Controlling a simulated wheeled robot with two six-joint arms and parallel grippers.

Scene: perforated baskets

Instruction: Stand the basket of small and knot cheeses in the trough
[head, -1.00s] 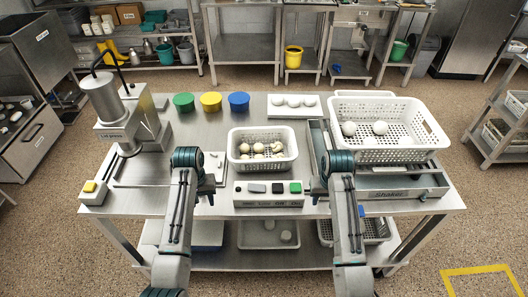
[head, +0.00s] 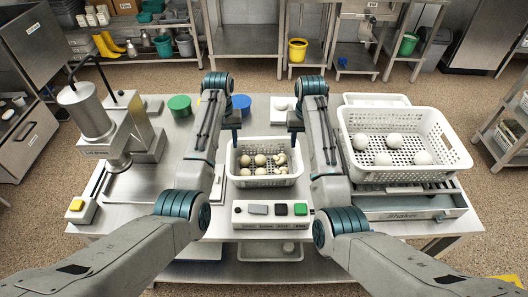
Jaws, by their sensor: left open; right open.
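The small white perforated basket (head: 265,181) stands upright near the table's middle. It holds several small cream balls (head: 260,160) and what looks like a knot-shaped piece (head: 281,159). My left gripper (head: 235,134) is open and empty at its back left corner. My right gripper (head: 295,132) is open and empty at its back right corner. I cannot tell whether either touches the rim. The grey metal shaker (head: 410,211), which looks like the trough, is at the right.
The large basket over the shaker holds several white balls (head: 382,159). A control box (head: 270,212) with buttons sits in front of the small basket. A press (head: 108,125) stands at the left.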

